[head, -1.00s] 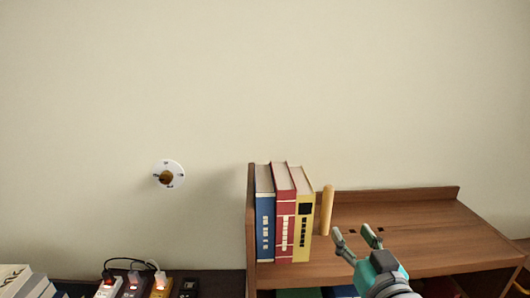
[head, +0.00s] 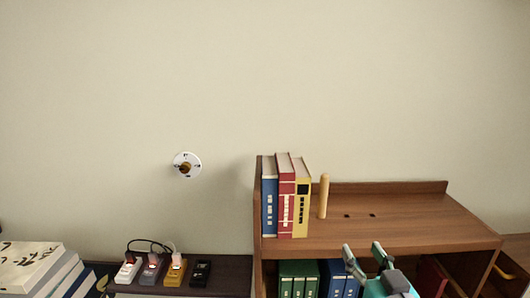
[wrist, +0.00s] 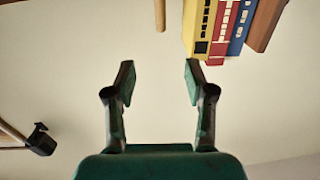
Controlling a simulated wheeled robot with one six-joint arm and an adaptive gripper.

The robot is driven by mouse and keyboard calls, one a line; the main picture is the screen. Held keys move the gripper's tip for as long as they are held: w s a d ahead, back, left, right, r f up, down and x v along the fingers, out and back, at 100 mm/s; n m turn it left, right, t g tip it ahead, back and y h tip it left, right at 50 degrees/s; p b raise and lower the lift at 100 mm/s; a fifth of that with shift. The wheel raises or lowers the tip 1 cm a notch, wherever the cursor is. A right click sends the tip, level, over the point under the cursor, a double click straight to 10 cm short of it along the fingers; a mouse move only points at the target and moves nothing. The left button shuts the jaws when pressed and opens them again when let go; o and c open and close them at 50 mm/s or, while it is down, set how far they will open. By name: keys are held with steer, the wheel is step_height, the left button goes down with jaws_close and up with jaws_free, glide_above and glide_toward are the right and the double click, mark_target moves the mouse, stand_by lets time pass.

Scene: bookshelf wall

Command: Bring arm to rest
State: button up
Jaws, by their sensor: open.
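My gripper (head: 363,258) is at the lower right of the head view, in front of the wooden bookshelf (head: 420,225). Its two fingers point up and are apart, with nothing between them. In the wrist view my gripper (wrist: 158,78) shows open and empty against the plain wall. Part of my arm is cut off by the bottom edge of the head view.
Blue, red and yellow books (head: 285,198) stand at the shelf's left end beside an upright wooden peg (head: 323,196). Green binders (head: 298,278) stand below. Power strips (head: 165,272), stacked books (head: 35,268) and a round wall dial (head: 187,165) are left. The shelf top's right is clear.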

steer(key=s+f+m+g+h, duration=0.1)
steer(key=s+f, duration=0.8)
steer(key=f, duration=0.2)
steer(key=s+f+g, duration=0.1)
steer(key=s+f, duration=0.8)
steer(key=f, duration=0.2)
steer(key=s+f, duration=0.2)
steer(key=s, duration=0.9)
steer(key=s+f+g, duration=0.1)
steer(key=s+f, duration=0.1)
steer(key=s, duration=1)
steer(key=shift+s+a+f, duration=0.2)
steer(key=shift+s+a, duration=0.1)
steer(key=shift+a, duration=0.15)
